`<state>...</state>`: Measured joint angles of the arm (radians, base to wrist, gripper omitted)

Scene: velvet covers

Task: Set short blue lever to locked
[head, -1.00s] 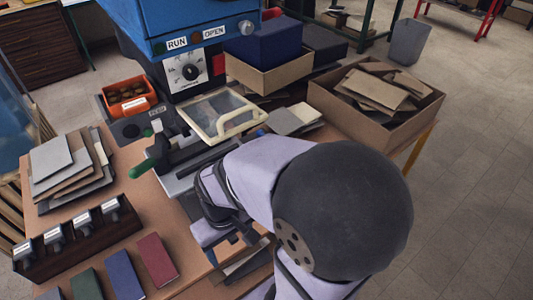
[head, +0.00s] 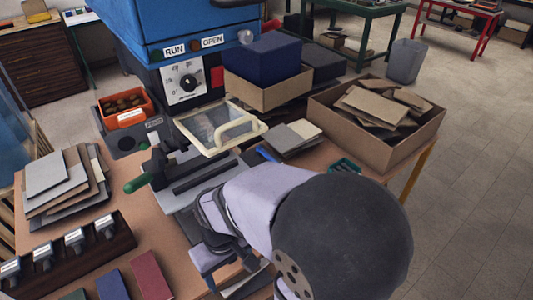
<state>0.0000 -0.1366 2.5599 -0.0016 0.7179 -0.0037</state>
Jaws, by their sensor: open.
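A short blue bar (head: 266,154), which may be the short blue lever, shows just above my arm, right of the press bed. Its base and its setting cannot be made out. A green-handled lever (head: 138,183) sticks out to the left of the grey press bed (head: 183,197). My gripper (head: 216,264) is open and low over the front of the bench, below the press bed. It is apart from the blue bar, and my arm hides part of the area between them.
A blue press (head: 178,25) with a dial panel (head: 187,82) stands behind a framed clear cover (head: 218,125). A cardboard box (head: 385,145) of scraps is at right. Card stacks (head: 62,180), stamps on a dark rack (head: 70,250) and coloured swatches (head: 150,275) crowd the left.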

